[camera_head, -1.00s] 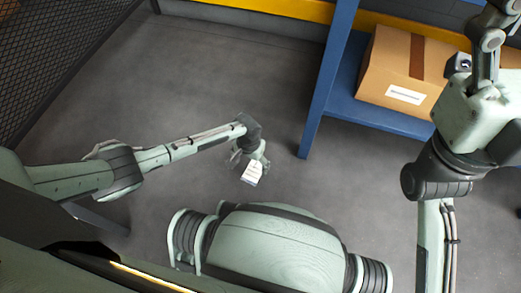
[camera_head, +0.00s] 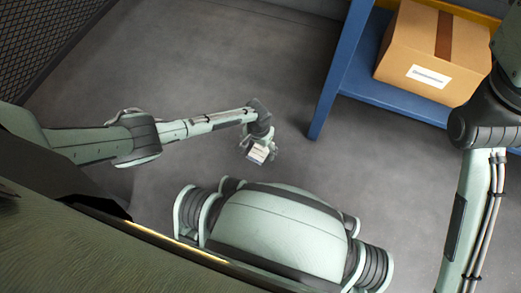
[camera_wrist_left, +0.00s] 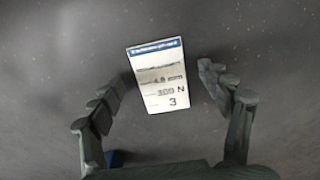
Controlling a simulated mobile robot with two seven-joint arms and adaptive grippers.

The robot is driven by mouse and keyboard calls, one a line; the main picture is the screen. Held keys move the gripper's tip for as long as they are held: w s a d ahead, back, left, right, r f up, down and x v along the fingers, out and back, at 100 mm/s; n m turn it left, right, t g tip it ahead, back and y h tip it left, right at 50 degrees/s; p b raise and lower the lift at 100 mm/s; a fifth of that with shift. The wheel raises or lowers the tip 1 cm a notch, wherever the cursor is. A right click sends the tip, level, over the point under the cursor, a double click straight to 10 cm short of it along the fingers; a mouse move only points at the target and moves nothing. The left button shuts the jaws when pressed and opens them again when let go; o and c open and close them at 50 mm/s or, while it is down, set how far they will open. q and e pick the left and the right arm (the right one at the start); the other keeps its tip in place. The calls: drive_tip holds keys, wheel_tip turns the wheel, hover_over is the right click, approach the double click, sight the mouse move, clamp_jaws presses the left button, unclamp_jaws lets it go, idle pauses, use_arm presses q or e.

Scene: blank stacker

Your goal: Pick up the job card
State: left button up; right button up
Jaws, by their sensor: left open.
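The job card (camera_wrist_left: 158,78) is a white card with a blue top band and printed lines such as "300 N" and "3". In the left wrist view it lies between and beyond the fingers of my left gripper (camera_wrist_left: 168,105), which are spread apart, and I see no contact. In the head view the card (camera_head: 258,154) shows as a small pale patch at my left gripper (camera_head: 260,148), low over the grey floor. The exact gap between fingers and card cannot be told. My right arm shows at the right edge of the head view, but its gripper does not.
A blue shelf (camera_head: 392,101) stands at the upper right with a cardboard box (camera_head: 437,50) on it. A shelf post (camera_head: 341,72) is right of my left gripper. A mesh panel (camera_head: 45,35) is at the upper left. The grey floor (camera_head: 215,60) between is clear.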

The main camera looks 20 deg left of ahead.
use_arm(q)
drive_tip(key=shift+f, duration=0.25)
idle(0.4)
drive_tip(key=c, duration=0.9)
drive_tip(key=shift+a, duration=0.1)
drive_tip(key=shift+c, duration=0.2)
